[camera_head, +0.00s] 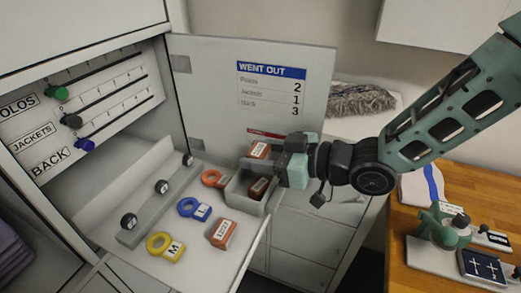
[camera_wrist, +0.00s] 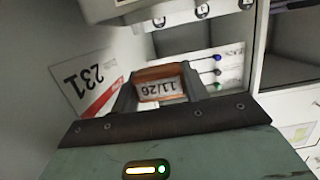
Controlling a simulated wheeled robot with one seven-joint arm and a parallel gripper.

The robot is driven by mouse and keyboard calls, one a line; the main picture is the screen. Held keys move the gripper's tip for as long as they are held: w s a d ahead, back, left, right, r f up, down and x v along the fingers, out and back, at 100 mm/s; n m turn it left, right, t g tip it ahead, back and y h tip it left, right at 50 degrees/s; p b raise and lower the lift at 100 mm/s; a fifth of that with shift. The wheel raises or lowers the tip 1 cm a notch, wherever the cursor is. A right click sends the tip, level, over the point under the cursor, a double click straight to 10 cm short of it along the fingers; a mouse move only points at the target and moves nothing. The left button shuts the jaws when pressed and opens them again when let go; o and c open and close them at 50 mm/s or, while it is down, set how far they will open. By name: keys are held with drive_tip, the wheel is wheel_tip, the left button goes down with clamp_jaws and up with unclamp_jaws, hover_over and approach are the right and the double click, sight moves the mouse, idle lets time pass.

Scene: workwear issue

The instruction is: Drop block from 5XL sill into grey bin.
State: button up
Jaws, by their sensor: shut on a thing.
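My gripper (camera_head: 266,160) is shut on an orange-brown block (camera_head: 259,150) with a white label. It holds the block above the grey bin (camera_head: 241,196), near the bin's back edge. Another orange-brown block (camera_head: 259,187) lies inside the bin, partly hidden by my gripper. I cannot make out any 5XL marking.
Orange (camera_head: 213,178), blue (camera_head: 193,208) and yellow (camera_head: 165,245) rings lie on the shelf, left of the bin. A ledge with round black knobs (camera_head: 161,187) runs behind them. An open door with a WENT OUT sheet (camera_head: 271,88) stands behind the bin. A wooden counter (camera_head: 397,235) is at right.

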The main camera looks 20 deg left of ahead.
sight(260, 184)
drive_tip(key=shift+f+b, duration=1.25)
drive_tip(key=shift+f, duration=1)
drive_tip(key=o, duration=1)
drive_tip(key=shift+o, duration=0.2)
drive_tip(key=shift+d, duration=0.1)
drive_tip(key=b+v, duration=0.4)
drive_tip(key=v, duration=1.3)
drive_tip(key=shift+r, duration=0.2)
drive_tip(key=shift+w+d, duration=0.1)
